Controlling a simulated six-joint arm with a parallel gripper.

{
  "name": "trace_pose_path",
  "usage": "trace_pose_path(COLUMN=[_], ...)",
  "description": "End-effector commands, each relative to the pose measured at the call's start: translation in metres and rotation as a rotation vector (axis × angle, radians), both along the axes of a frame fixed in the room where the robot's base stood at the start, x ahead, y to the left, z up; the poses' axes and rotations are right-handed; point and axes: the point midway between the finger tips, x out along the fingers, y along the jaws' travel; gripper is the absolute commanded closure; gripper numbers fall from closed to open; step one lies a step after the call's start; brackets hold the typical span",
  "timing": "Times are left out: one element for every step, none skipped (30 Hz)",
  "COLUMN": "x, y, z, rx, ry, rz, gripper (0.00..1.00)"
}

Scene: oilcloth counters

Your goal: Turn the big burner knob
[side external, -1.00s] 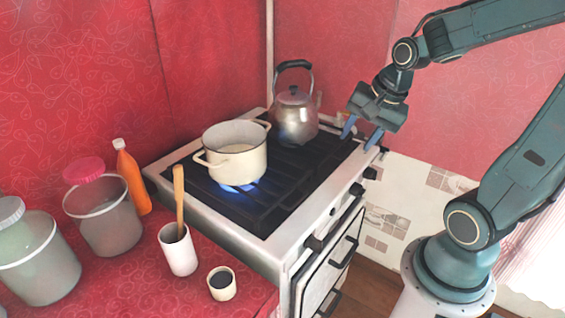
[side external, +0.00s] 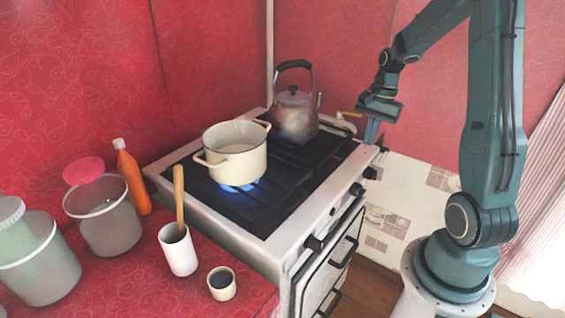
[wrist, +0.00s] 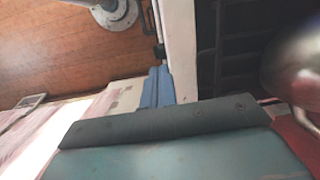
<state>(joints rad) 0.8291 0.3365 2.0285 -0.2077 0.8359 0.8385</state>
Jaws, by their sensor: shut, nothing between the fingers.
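The white stove (side external: 273,245) has several dark knobs along its front panel. The nearest knob (side external: 315,242) looks largest, partly because it is closest; two more, a middle knob (side external: 356,189) and a farther knob (side external: 370,173), sit toward the far right corner. My gripper (side external: 371,138) is shut and empty, fingers pointing down by that far right corner, above the far knobs and apart from the nearest one. In the wrist view its blue fingers (wrist: 158,72) are together beside the stove's pale front edge (wrist: 180,45). Contact with a knob cannot be told.
A cream pot (side external: 238,165) stands over a lit blue flame. A metal kettle (side external: 293,118) stands at the back, left of my gripper. A cup with a wooden spoon (side external: 178,252), a small cup (side external: 222,284), a bottle (side external: 133,180) and tubs fill the left counter. Space before the stove is open.

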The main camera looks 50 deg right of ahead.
Motion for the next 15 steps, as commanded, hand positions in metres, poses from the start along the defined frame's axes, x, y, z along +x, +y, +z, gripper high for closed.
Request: trace_pose_path(x=[-0.002, -0.004, -0.005, -0.006, -0.007, -0.008, -0.009, -0.010, -0.011, -0.011, -0.011, -0.012, -0.012, -0.012, -0.012], y=[-0.010, -0.015, -0.020, -0.024, -0.028, -0.031, -0.033, -0.035, -0.037, -0.039, -0.039, -0.040, -0.040, -0.040, -0.040], z=[-0.008, -0.013, -0.017, -0.021, -0.024, -0.027, -0.029, -0.031, -0.033, -0.033, -0.034, -0.035, -0.035, -0.035, -0.035], rx=[0.019, 0.030, 0.041, 0.049, 0.056, 0.064, 0.070, 0.075, 0.079, 0.081, 0.082, 0.084, 0.084, 0.085, 0.085], ry=[0.016, 0.025, 0.033, 0.040, 0.045, 0.051, 0.055, 0.059, 0.062, 0.063, 0.063, 0.064, 0.065, 0.065, 0.065], rz=[-0.013, -0.019, -0.025, -0.030, -0.034, -0.038, -0.040, -0.042, -0.044, -0.045, -0.046, -0.047, -0.047, -0.046, -0.046], gripper=[1.00, 1.00, 1.00, 1.00, 1.00, 1.00, 1.00, 1.00, 1.00, 1.00, 1.00, 1.00, 1.00, 1.00, 1.00])
